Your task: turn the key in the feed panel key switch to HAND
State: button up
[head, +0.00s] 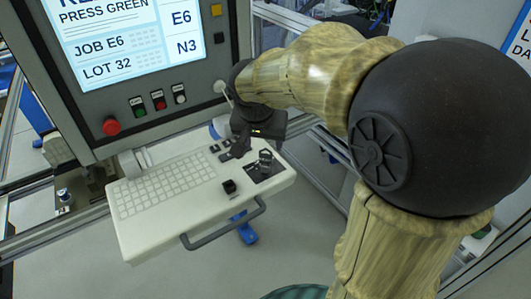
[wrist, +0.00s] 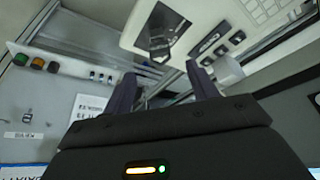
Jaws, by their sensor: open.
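My gripper (head: 238,150) is dark and hangs over the back right of the white keyboard tray in the head view. In the wrist view, my gripper (wrist: 163,88) has its two fingers wide apart with nothing between them. A grey panel (wrist: 60,85) lies left of the fingers in the wrist view. A small dark and silver part that looks like the key switch (wrist: 28,116) sits on it above a small white label. The gripper is apart from it. The label and the key's position are too small to read. I cannot make out this panel in the head view.
The keyboard tray (head: 130,222) has a black plate with a metal knob, a black button and a front handle. A console screen (head: 125,35) stands behind, with a red knob (head: 111,127). Coloured buttons (wrist: 37,64) line the grey panel's upper edge. Metal rails (wrist: 100,50) run beside it.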

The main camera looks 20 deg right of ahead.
aim_at(266, 154)
jog(key=p+x, duration=0.1)
jog(key=x, duration=0.9)
jog(key=shift+w+d+f+p, duration=0.1)
jog(key=shift+f+p, duration=0.15)
jog(key=shift+p, duration=0.05)
jog(key=shift+w, duration=0.1)
jog(key=c, duration=1)
jog(key=shift+c, duration=0.2)
jog(key=shift+r, duration=0.1)
